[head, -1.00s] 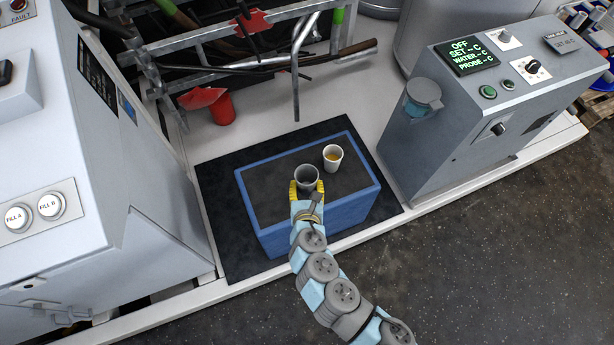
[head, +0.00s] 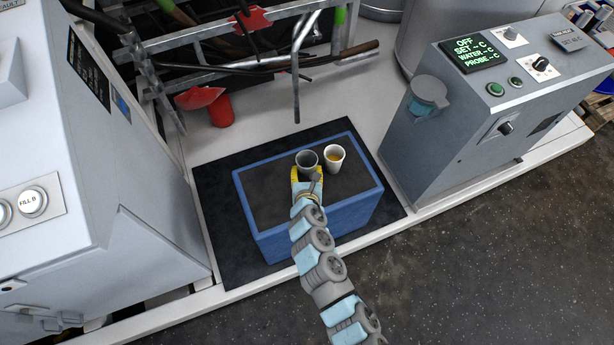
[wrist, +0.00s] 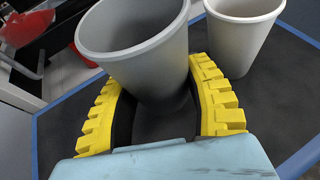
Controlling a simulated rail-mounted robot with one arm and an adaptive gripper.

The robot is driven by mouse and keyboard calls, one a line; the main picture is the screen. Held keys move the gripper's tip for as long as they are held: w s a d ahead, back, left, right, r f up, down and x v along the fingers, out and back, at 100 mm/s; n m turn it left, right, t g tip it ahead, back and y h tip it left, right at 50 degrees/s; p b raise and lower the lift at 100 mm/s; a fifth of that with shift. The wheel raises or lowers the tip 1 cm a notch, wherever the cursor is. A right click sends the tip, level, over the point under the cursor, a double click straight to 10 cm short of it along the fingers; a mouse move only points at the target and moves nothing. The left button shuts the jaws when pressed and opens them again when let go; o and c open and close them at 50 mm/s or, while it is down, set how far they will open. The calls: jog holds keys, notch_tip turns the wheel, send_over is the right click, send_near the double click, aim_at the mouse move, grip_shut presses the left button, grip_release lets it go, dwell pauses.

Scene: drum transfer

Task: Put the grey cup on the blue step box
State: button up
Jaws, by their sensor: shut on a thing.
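The grey cup (head: 307,160) is upright and open at the top, over the dark top of the blue step box (head: 330,217). My gripper (head: 306,173) has its yellow fingers shut around the cup's near side. In the wrist view the grey cup (wrist: 138,45) is between the two yellow fingers (wrist: 165,105). The box's dark top and blue edge (wrist: 36,140) show below and around them. I cannot tell whether the cup's base touches the box, as the fingers hide it.
A white cup (head: 334,158) with amber contents stands on the box just right of the grey cup. A grey control cabinet (head: 470,130) is at right, a pale machine (head: 130,190) at left. A red container (head: 221,110) and metal rack (head: 250,65) are behind. The box top's left part is clear.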

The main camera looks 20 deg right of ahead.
aim_at(307, 177)
jog(key=shift+f+b, duration=0.6)
jog(key=shift+f, duration=1.05)
jog(key=shift+f, duration=0.15)
jog(key=o, duration=0.8)
jog(key=shift+o, duration=0.2)
jog(key=shift+r, duration=0.25)
jog(key=shift+s+a+r, duration=0.2)
jog(key=shift+s+r, duration=0.05)
jog(key=shift+s, duration=0.2)
jog(key=shift+p+v, duration=1.55)
jog(key=shift+v, duration=3.85)
